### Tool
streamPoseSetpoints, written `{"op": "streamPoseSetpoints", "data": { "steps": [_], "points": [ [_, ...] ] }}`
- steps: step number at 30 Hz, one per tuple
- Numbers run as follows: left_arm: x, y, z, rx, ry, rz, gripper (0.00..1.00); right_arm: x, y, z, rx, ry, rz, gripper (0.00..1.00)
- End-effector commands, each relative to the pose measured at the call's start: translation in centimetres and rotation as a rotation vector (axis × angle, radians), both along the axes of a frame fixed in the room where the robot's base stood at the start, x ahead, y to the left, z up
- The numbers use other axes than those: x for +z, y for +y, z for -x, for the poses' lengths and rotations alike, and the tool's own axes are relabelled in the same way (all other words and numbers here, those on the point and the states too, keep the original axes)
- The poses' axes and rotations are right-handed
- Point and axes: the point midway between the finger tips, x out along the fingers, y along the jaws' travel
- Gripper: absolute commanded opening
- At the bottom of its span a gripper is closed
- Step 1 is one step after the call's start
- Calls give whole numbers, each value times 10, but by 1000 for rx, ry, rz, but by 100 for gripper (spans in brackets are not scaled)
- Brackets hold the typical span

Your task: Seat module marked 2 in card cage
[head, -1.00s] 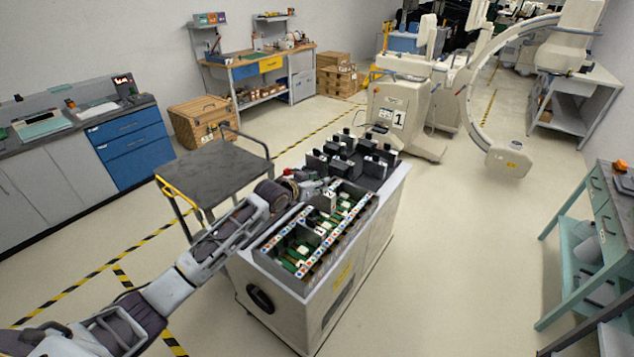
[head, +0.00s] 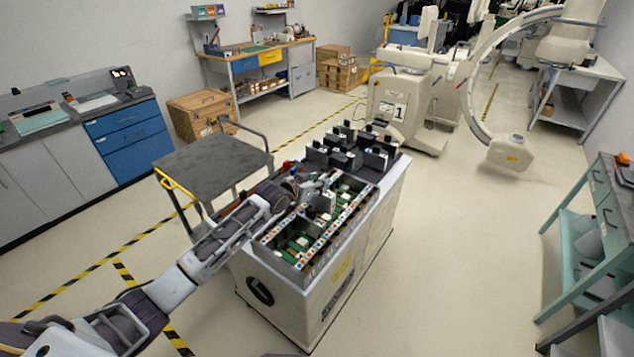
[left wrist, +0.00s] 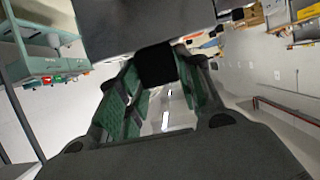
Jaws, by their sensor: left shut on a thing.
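The card cage (head: 263,249) is an open grey box with green boards and rows of coloured dots along its rims, set in the top of a white cart. My left gripper (head: 322,188) is over the cage's far left part. It is shut on a grey module (head: 321,204) with a dark handle. In the left wrist view the black handle (left wrist: 157,66) sits between the fingers, with the module's grey body (left wrist: 135,22) beyond it. The module's number is not readable, and I cannot tell whether its lower edge is inside a slot. My right gripper is not in view.
Several dark modules with black handles (head: 345,158) stand on the cart's far end, close beyond the gripper. A dark-topped trolley (head: 210,165) stands left of the cart. A teal bench (head: 605,205) is at the right. The floor right of the cart is clear.

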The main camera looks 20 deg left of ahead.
Motion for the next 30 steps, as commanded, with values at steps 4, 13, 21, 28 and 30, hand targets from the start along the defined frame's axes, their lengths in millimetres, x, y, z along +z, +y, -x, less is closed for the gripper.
{"op": "streamPoseSetpoints", "data": {
  "steps": [4,13,21,28,30],
  "points": [
    [-5,0,0,0,-4,1,0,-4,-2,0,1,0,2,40],
    [-18,0,0,0,-3,1,0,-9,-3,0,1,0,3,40],
    [-29,0,0,0,-3,1,0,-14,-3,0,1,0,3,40],
    [-38,0,-1,0,-4,1,0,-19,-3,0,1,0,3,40],
    [-41,0,-1,0,-4,1,0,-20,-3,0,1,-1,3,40]
  ]
}}
